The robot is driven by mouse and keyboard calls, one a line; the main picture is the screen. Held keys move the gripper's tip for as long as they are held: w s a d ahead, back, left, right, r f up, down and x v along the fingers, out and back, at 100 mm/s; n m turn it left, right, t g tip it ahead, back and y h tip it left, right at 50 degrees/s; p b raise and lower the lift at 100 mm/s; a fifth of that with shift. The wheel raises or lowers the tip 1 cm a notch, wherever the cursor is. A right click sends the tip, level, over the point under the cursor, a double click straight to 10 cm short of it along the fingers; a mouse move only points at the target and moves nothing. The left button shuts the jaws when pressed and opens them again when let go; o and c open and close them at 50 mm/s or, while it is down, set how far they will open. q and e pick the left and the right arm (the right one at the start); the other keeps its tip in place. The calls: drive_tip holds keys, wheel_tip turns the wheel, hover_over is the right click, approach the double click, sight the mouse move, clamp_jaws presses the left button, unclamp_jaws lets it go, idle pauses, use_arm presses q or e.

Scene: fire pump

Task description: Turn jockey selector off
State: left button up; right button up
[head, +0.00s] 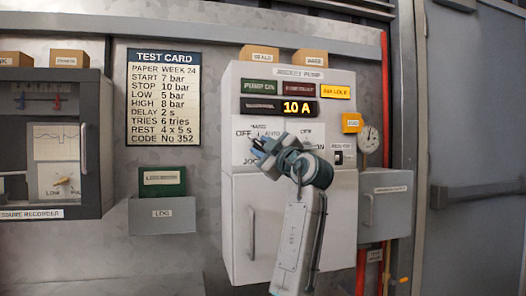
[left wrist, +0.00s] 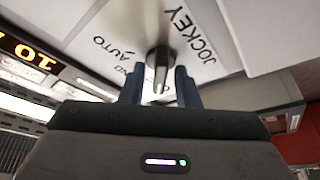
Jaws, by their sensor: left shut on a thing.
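The jockey selector (left wrist: 159,57) is a dark metallic knob with a narrow handle, on a white plate marked JOCKEY and AUTO in the left wrist view. My left gripper (left wrist: 160,88) has one finger on each side of the handle and is shut on it. In the head view my left gripper (head: 260,150) is at the white jockey pump panel (head: 237,82), covering the selector. OFF shows to the left of the gripper and AUTO above it. The handle's exact pointing is hidden in the head view. My right gripper is not in view.
Above the selector are indicator lamps and a display (head: 298,108) reading 10 A. A test card (head: 163,97) hangs to the left, above a log holder (head: 162,216). A pressure gauge (head: 369,139) and a grey box (head: 386,204) are to the right, near a red pipe (head: 385,90).

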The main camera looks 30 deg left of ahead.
use_arm(q)
drive_tip(key=shift+n, duration=0.3)
drive_tip(key=o, duration=0.6)
